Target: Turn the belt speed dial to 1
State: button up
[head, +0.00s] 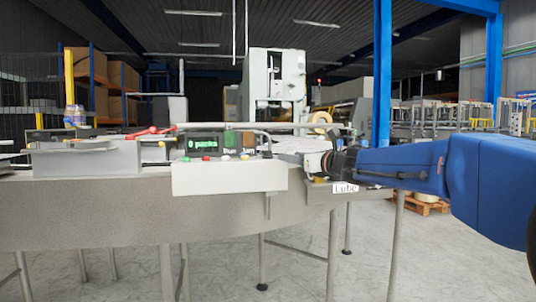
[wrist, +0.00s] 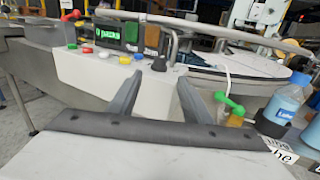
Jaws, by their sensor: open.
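The control box (head: 230,178) is a white panel on the front of the machine, with a row of coloured buttons on top. In the wrist view a small dark knob (wrist: 159,65), which looks like the belt speed dial, sits at the right end of that row. Its pointer and scale are too small to read. My gripper (wrist: 157,85) is open and empty; its two grey fingers point toward the box, with the knob beyond and between their tips. In the head view my gripper (head: 312,160) is right of the box, and its fingers are hard to make out.
A green-lit display (head: 203,143) reading "0 packs" stands behind the buttons. A grey rail (wrist: 180,22) runs above the panel. At the right are a blue-labelled bottle (wrist: 283,108), a green-topped item (wrist: 230,105) and a "Lube" label (head: 345,188).

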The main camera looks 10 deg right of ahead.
aim_at(270, 153)
jog(key=x, duration=1.4)
jog(key=shift+w+a, duration=0.1)
jog(key=shift+w, duration=0.3)
jog(key=c, duration=1.1)
